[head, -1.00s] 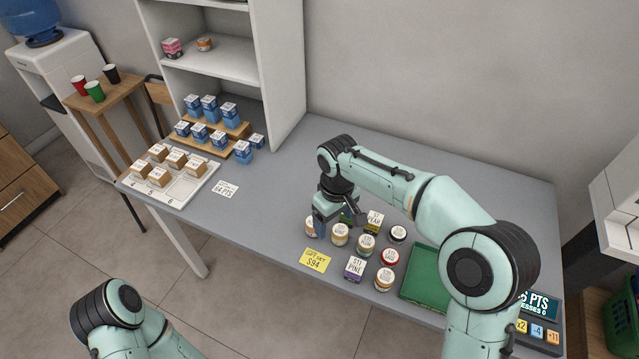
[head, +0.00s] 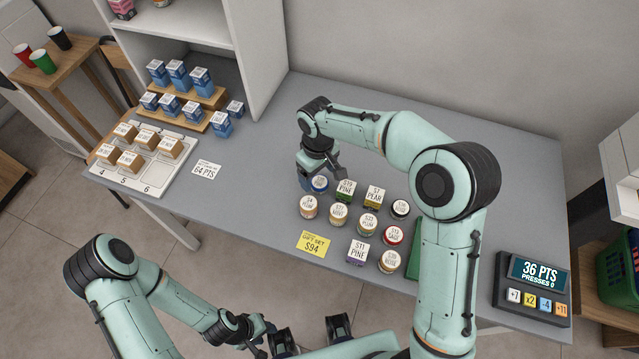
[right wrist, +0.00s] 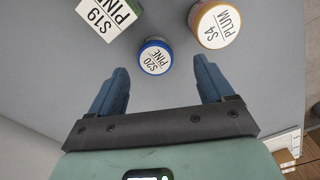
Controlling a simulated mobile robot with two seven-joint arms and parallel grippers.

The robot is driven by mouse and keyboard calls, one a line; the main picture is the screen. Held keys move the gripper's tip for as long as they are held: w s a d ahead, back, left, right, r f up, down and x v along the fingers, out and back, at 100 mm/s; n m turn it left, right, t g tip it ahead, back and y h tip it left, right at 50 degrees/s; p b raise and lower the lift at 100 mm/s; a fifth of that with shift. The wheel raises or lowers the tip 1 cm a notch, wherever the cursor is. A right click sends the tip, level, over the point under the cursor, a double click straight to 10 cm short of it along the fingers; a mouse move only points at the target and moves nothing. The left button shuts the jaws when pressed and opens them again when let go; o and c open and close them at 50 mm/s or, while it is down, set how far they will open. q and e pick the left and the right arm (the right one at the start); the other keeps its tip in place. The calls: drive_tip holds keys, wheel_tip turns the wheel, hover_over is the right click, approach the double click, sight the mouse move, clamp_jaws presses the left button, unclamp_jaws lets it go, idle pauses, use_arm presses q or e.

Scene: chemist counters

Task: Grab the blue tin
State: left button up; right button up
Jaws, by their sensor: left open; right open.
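The blue tin (head: 320,184) is a small round tin with a blue rim and a white lid. It stands on the grey counter at the back left of a group of tins and boxes. In the right wrist view the blue tin (right wrist: 155,58) reads "$20 PINE" and lies ahead of the fingers, roughly between their lines. My right gripper (head: 320,174) is open and empty, low beside the tin, partly covering it in the head view; its fingers (right wrist: 160,85) do not touch it. My left gripper (head: 266,333) is open, low at the counter's front, its fingers partly unclear.
A $4 plum tin (head: 308,206) and a green $19 pine box (head: 345,189) stand close by the blue tin. Several other tins and boxes stand to the right and front. A yellow card (head: 313,244) lies in front.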

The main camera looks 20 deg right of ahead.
sight(319, 182)
drive_tip(key=f, duration=0.5)
drive_tip(key=shift+w+d+f, duration=0.2)
drive_tip(key=shift+w+d, duration=0.05)
drive_tip(key=shift+w, duration=0.1)
drive_tip(key=c, duration=1.1)
